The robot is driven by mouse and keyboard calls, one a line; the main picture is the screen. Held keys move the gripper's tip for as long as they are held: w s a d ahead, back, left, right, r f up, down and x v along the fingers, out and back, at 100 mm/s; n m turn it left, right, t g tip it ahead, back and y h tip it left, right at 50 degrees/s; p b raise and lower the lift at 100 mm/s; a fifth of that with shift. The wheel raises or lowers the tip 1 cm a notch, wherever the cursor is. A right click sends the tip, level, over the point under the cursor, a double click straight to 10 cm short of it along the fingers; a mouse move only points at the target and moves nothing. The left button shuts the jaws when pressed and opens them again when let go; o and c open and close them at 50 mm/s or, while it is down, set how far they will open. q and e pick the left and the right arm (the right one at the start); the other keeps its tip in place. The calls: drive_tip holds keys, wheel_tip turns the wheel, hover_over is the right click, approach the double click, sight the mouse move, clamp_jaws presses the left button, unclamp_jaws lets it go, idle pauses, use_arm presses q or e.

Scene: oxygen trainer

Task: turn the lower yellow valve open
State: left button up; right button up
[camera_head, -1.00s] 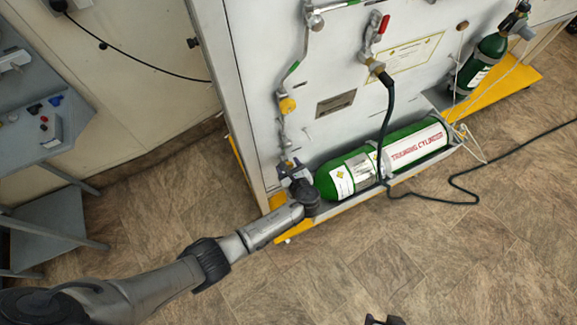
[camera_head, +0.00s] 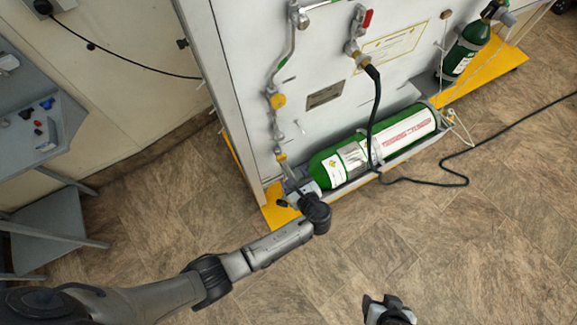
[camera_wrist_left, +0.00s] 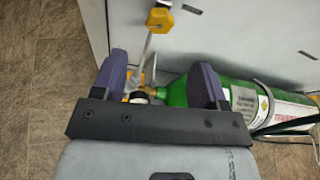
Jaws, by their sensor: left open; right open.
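Two yellow fittings show on the thin pipe at the panel's left. The upper one is a round yellow knob (camera_head: 278,101). A smaller yellow fitting (camera_head: 281,157) is low on the pipe, near the neck of the green cylinder. In the left wrist view the knob (camera_wrist_left: 160,20) is beyond the fingers, and a yellow part (camera_wrist_left: 138,97) shows low between them, partly hidden by the gripper. My left gripper (camera_wrist_left: 157,80) is open, its purple fingers on either side of the pipe's lower end; contact is unclear. My right gripper (camera_head: 388,308) is at the bottom edge, away from the panel.
The green training cylinder (camera_head: 375,145) lies along the panel's foot, just right of my left gripper. A black hose (camera_head: 373,115) hangs in front of it. A yellow base (camera_head: 280,213) juts out below. A grey cart (camera_head: 40,140) stands left; the floor in front is clear.

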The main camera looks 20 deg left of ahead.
use_arm(q)
drive_tip(key=shift+v, duration=1.6)
